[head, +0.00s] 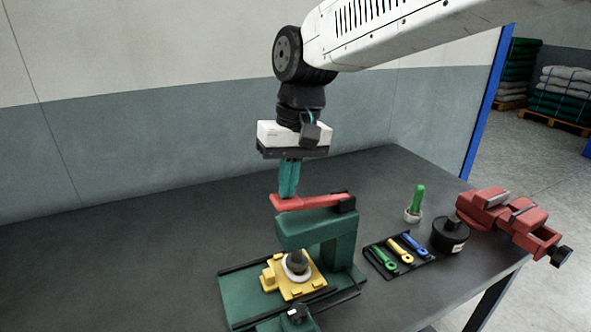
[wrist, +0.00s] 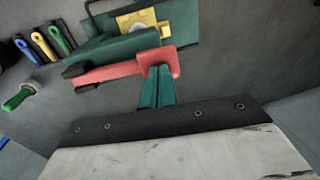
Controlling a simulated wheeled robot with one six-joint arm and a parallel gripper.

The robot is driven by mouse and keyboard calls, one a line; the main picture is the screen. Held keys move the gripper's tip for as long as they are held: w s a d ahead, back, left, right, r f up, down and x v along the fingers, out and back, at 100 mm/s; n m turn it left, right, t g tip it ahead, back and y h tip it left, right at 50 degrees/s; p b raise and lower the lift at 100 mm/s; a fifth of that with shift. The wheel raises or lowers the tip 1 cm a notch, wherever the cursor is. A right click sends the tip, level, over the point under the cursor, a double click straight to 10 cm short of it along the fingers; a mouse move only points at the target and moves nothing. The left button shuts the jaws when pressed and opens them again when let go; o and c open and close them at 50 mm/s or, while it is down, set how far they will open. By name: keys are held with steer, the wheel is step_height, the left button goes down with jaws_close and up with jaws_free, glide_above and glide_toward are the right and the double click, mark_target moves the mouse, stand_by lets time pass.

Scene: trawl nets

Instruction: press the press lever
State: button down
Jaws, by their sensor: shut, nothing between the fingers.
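The red press lever (head: 318,202) runs along the top of the green press (head: 318,229) in the head view, close to level, with a dark pivot block at its right end. My gripper (head: 287,194) points straight down with its teal fingers shut and empty. Its fingertips are right at the lever's wide left end; I cannot tell whether they touch it. In the wrist view the shut fingers (wrist: 158,72) overlap the wide end of the lever (wrist: 120,70). A yellow fixture (head: 293,276) with a white ring and a dark round piece sits on the press base below.
Right of the press are a black tray (head: 375,262) with green, yellow and blue tools, a green-handled tool (head: 417,200) in a white holder, a black round container (head: 450,235) and a red vise (head: 505,215). The table's left side is clear.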

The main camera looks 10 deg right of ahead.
steer(key=shift+s+a+f+h, duration=0.1)
steer(key=shift+a+f+h, duration=0.1)
steer(key=shift+f+h, duration=0.15)
steer(key=shift+s+a+f, duration=0.1)
steer(key=shift+a+f, duration=0.1)
steer(key=shift+f, duration=0.5)
steer(key=shift+s+f, duration=0.1)
steer(key=shift+f, duration=0.05)
step_height(320, 180, up, 15)
steer(key=shift+w+d, duration=0.2)
steer(key=shift+f, duration=0.15)
stand_by(0.5)
steer(key=s+d+f+m+t, duration=0.1)
steer(key=s+d+f, duration=0.6)
steer(key=s+d, duration=0.2)
steer(key=s+d+f+m+h, duration=0.1)
steer(key=s+d+f+m, duration=0.1)
steer(key=s+d+f, duration=0.6)
steer(key=s+d, duration=0.2)
steer(key=d, duration=0.2)
steer(key=shift+s+d+f+t, duration=0.15)
steer(key=shift+s+f+t, duration=0.15)
steer(key=shift+t, duration=0.1)
